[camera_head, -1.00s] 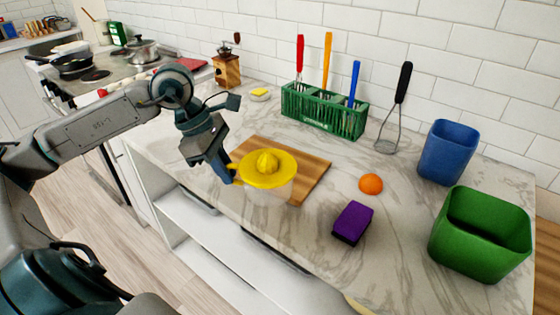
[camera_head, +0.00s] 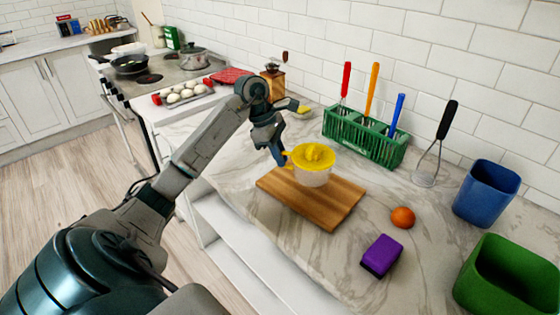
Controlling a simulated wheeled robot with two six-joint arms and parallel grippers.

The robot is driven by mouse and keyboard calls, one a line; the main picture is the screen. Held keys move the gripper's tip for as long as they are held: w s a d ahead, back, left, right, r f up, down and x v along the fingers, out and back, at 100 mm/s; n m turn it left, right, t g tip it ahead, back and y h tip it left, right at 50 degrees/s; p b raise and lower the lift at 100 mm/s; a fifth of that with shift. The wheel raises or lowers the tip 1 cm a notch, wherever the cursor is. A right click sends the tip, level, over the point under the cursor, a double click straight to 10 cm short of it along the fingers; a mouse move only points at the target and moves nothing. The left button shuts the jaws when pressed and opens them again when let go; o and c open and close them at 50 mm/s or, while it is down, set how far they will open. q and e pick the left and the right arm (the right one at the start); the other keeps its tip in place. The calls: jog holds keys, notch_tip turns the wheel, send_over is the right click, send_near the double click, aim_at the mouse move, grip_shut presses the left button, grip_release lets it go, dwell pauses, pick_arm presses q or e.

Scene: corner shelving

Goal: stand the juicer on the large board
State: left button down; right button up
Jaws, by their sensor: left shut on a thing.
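The juicer (camera_head: 313,166) has a yellow top with a reamer and a pale clear bowl below. It is upright over the back part of the large wooden board (camera_head: 322,207); I cannot tell whether its base touches the wood. My left gripper (camera_head: 284,158) is shut on the juicer's yellow handle at its left side. The front part of the board is bare. My right gripper is not in view.
An orange (camera_head: 403,217) and a purple sponge (camera_head: 382,256) lie right of the board. A green rack (camera_head: 364,138) with utensils, a masher (camera_head: 437,148), a blue bin (camera_head: 486,192) and a green bin (camera_head: 497,276) stand along the right and back. A wooden grinder (camera_head: 273,80) stands behind my arm.

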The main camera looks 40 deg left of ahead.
pick_arm(q)
notch_tip(320, 180, down, 3)
jog(key=shift+r+p, duration=0.15)
jog(key=shift+p, duration=0.6)
jog(key=shift+f, duration=0.35)
jog(key=shift+f+b, duration=0.25)
jog(key=shift+b, duration=0.1)
jog(key=c, duration=1.5)
grip_release()
jog(key=shift+r, duration=0.1)
jog(key=shift+r+p, duration=0.2)
jog(key=shift+p, duration=0.15)
jog(key=shift+a+r+b, duration=0.25)
jog(key=shift+r+b, duration=0.05)
jog(key=b+v, duration=0.2)
jog(key=v, duration=0.9)
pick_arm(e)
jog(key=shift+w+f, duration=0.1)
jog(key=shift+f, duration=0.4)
pick_arm(q)
jog(key=shift+s+r, duration=0.1)
